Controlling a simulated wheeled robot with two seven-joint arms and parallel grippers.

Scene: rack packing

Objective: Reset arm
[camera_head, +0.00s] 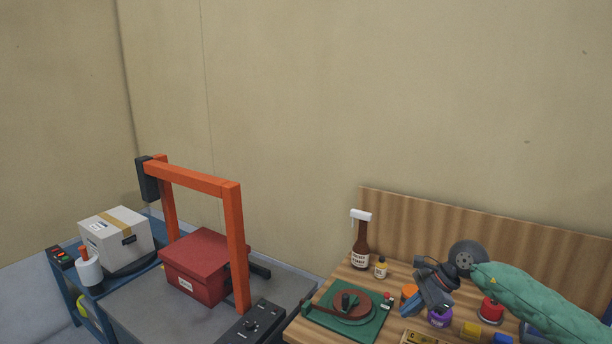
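My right arm comes in from the lower right in a green padded cover (540,300), with a grey round joint at its upper end. My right gripper (430,302) is a small dark grey shape over the wooden workbench (305,328). It is beside an orange round item (409,291) and a purple round item (440,318). I cannot make out a gap between its fingers or anything held. My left gripper is out of view.
A red box (196,277) stands under an orange frame (236,240) on a grey table. A carton (108,243) is on a blue rack at left. On the bench are a brown bottle (362,248), a green board (318,316) and a red-topped item (491,308).

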